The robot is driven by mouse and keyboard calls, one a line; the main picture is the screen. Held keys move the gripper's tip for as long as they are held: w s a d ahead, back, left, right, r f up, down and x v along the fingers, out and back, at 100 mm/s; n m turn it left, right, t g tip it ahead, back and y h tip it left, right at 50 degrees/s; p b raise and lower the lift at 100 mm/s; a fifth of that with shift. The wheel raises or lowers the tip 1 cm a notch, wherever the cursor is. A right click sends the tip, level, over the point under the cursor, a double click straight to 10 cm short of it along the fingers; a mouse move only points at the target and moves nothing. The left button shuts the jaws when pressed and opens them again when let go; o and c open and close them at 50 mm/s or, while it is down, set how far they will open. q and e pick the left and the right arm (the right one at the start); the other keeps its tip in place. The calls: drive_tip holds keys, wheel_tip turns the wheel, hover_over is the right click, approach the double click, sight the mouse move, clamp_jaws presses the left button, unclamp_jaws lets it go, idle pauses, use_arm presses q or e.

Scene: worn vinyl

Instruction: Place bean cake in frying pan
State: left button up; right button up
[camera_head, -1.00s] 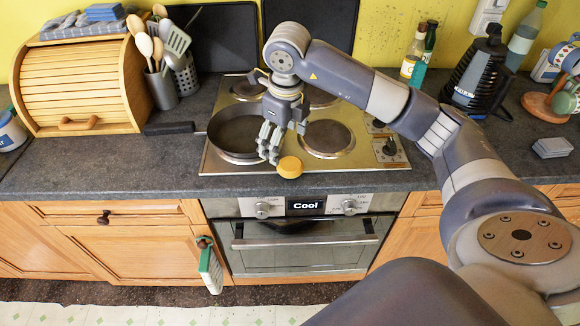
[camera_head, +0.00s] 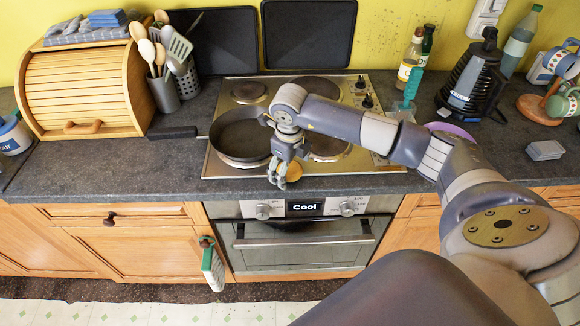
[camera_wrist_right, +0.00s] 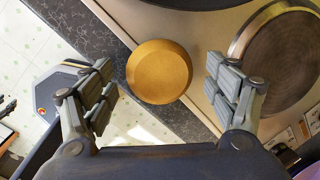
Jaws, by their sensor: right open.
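The bean cake (camera_head: 294,170) is a round golden-yellow disc at the front edge of the stove, partly hidden by my right gripper in the head view. In the right wrist view the bean cake (camera_wrist_right: 159,72) shows whole, between the two spread fingers. My right gripper (camera_head: 278,182) is open and points down at the cake; its fingers (camera_wrist_right: 158,92) stand apart from it on both sides. The dark frying pan (camera_head: 240,134) sits on the left of the stove, just left of the gripper, its handle pointing left.
The stove (camera_head: 215,165) has several burners; my right arm crosses over its right side. A wooden bread box (camera_head: 80,88) and a utensil holder (camera_head: 163,92) stand at left.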

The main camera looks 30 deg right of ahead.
drive_tip(key=shift+f, duration=0.1)
drive_tip(key=shift+c, duration=0.5)
drive_tip(key=c, duration=1.2)
drive_tip(key=shift+r+b, duration=0.35)
drive_tip(key=shift+r, duration=0.05)
drive_tip(key=c, duration=0.4)
wheel_tip(320, 180, up, 2)
drive_tip(key=shift+w+r+b, duration=0.1)
drive_tip(key=shift+r+b, duration=0.05)
drive_tip(key=shift+b, duration=0.6)
drive_tip(key=s+a+r+b, duration=0.1)
drive_tip(key=s+a+b, duration=0.1)
drive_tip(key=s, duration=0.6)
drive_tip(key=s+a+r+b, duration=0.1)
drive_tip(key=s+a+b, duration=0.1)
drive_tip(key=s, duration=0.5)
drive_tip(key=shift+s+b, duration=0.35)
